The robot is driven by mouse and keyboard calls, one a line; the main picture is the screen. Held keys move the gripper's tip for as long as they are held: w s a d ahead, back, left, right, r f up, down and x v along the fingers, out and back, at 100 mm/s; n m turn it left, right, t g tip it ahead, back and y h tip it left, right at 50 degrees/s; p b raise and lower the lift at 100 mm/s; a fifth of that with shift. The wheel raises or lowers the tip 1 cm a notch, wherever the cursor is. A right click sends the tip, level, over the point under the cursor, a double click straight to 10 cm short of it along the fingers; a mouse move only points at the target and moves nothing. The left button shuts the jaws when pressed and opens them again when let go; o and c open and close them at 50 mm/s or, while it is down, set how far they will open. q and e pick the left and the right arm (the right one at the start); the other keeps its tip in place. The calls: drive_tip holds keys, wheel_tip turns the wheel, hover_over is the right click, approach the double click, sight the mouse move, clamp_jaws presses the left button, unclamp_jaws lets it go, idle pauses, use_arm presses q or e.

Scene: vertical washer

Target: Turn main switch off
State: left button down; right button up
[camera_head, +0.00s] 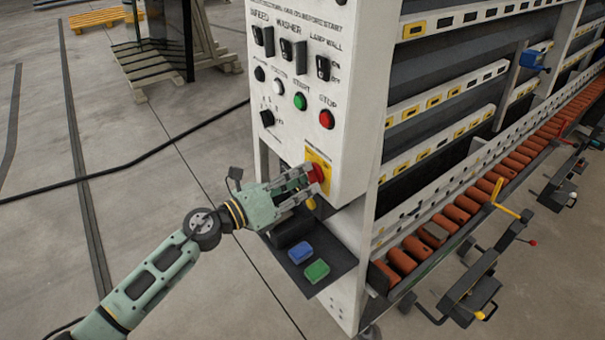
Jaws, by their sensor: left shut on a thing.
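The main switch (318,172) is a red knob on a yellow plate (315,156), low on the front of the white control panel. My left gripper (312,179) reaches in from the lower left, and its fingers are shut on the red knob. The fingers partly hide the knob, so its exact turn angle cannot be read. My right gripper is not in view.
Above are a green start button (300,101), a red stop button (327,119) and black switches (293,51). A dark shelf (335,266) below holds a blue sponge (300,252) and a green sponge (317,270). Brown rollers (455,213) line the washer. Left floor is mostly open.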

use_arm(q)
drive_tip(key=shift+n+p, duration=0.45)
drive_tip(key=shift+n, duration=0.45)
drive_tip(key=c, duration=1.8)
unclamp_jaws()
drive_tip(key=shift+c, duration=0.2)
drive_tip(key=v, duration=1.2)
